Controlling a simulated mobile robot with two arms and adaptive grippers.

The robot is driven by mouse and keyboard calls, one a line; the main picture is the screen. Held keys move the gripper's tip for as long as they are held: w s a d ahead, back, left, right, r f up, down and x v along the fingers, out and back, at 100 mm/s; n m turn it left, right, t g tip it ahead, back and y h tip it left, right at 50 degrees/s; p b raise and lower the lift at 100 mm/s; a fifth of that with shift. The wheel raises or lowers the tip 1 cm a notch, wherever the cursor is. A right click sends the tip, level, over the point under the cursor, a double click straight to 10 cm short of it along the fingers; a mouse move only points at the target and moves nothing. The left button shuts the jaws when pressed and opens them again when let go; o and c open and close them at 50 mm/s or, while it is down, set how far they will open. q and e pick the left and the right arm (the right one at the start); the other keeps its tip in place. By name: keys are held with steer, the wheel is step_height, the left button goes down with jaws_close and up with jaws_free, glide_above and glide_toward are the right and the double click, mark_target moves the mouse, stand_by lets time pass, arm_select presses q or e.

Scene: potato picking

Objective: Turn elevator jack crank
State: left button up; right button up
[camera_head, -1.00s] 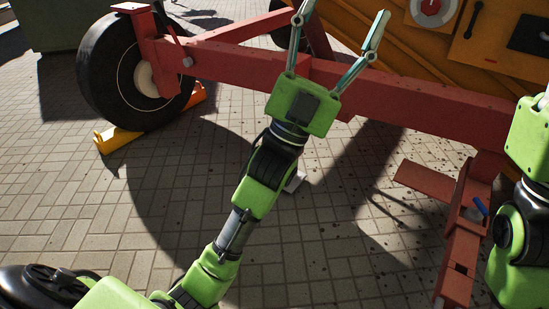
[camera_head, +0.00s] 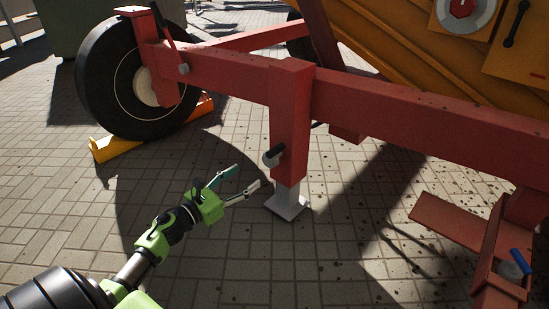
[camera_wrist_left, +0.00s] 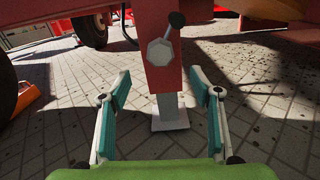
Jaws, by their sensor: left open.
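The elevator jack (camera_head: 292,120) is a red square post on the red frame, with a grey leg and a flat foot plate (camera_head: 287,207) on the paving. Its crank (camera_head: 274,156), a grey hub with a black knob, sits low on the post's left side. In the left wrist view the crank (camera_wrist_left: 160,50) faces me, its knob up and slightly right of the hub. My left gripper (camera_head: 249,178) is open and empty, a little left of and below the crank. Its open fingers (camera_wrist_left: 160,92) stand either side of the post in the wrist view. My right gripper is out of view.
A black wheel (camera_head: 130,75) with yellow and orange chocks (camera_head: 118,148) stands at the left. The red frame beam (camera_head: 430,115) runs right from the post. A red bracket with a blue handle (camera_head: 520,262) is at lower right.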

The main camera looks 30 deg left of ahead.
mark_target(267, 162)
arm_select(q)
steer(key=w+b, duration=0.1)
steer(key=w, duration=0.2)
steer(key=w+d+b, duration=0.1)
steer(key=w, duration=0.3)
steer(key=w+b, duration=0.1)
steer(key=w, duration=0.2)
steer(key=shift+w+d+b, duration=0.25)
steer(key=shift+d+b, duration=0.1)
steer(key=shift+b, duration=0.05)
steer(key=shift+w+d, duration=0.15)
steer(key=shift+w, duration=0.75)
steer(key=c, duration=1.6)
steer(key=shift+r, duration=0.1)
